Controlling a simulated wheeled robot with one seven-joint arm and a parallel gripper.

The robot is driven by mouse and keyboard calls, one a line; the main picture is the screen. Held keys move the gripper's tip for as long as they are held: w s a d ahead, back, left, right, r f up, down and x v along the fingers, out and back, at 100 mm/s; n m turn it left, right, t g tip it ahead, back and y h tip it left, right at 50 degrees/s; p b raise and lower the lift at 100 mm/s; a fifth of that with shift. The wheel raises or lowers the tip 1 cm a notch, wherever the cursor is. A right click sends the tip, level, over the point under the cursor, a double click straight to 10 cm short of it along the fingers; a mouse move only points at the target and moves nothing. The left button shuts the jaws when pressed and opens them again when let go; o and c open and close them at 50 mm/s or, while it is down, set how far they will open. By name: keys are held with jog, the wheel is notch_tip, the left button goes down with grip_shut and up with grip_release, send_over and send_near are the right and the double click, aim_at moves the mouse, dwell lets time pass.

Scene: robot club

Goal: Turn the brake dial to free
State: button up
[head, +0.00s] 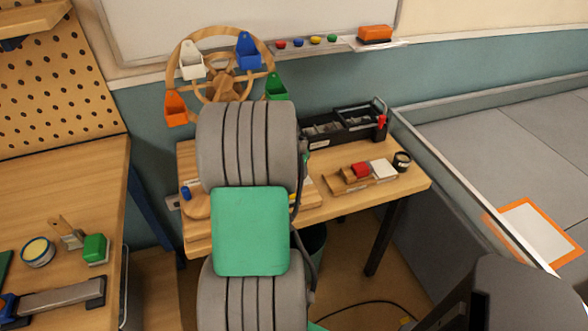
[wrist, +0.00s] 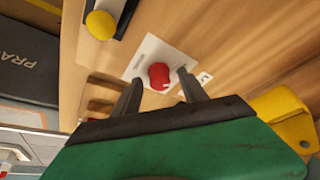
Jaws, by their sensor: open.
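The brake dial (wrist: 160,76) is a red knob on a white plate (wrist: 148,54) fixed to a wooden surface in the wrist view. My gripper (wrist: 158,82) is open, with one dark finger on each side of the dial in the picture. I cannot tell whether either finger touches it. A small white label with dark marks (wrist: 204,78) lies just right of the dial. The dial's setting cannot be read. In the head view my arm covers the middle of the table, and the gripper and dial are hidden there.
A yellow ball-shaped knob (wrist: 101,25) and a yellow bracket (wrist: 285,118) flank the dial. In the head view, a wooden wheel with coloured buckets (head: 218,62) stands behind my arm. A black organiser (head: 345,126) and wooden pieces (head: 345,180) are on the table's right.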

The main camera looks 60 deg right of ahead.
jog(key=shift+r, duration=0.1)
jog(key=v, duration=0.7)
jog(key=shift+a+r, duration=0.25)
